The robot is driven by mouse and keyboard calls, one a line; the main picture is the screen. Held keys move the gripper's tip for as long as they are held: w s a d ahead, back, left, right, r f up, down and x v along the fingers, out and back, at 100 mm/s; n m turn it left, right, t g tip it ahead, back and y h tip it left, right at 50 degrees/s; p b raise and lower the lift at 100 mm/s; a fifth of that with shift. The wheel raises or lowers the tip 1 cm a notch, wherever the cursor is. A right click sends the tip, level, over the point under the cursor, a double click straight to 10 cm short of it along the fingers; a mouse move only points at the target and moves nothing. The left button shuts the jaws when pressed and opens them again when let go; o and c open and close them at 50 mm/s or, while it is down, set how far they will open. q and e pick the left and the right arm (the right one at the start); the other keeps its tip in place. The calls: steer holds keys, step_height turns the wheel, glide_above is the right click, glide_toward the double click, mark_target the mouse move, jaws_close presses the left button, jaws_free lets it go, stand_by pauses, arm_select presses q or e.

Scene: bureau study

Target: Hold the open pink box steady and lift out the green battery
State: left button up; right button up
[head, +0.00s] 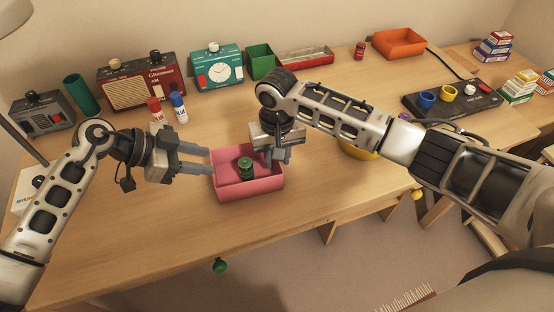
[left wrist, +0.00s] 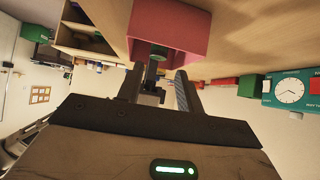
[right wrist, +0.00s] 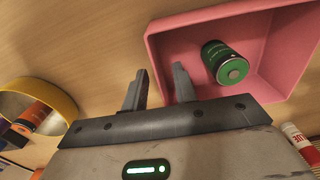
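The open pink box (head: 262,188) stands near the front edge of the desk. In the right wrist view, that wall runs between or just behind the fingers; contact cannot be told.
A yellow bowl (right wrist: 62,98) stands right of the box, partly behind my right arm. Red and blue glue bottles (head: 178,108) stand behind my left gripper. Radios, a teal clock (head: 217,69) and bins line the back. The desk's front edge is close to the box.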

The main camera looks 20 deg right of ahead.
steer(key=shift+f, duration=0.95)
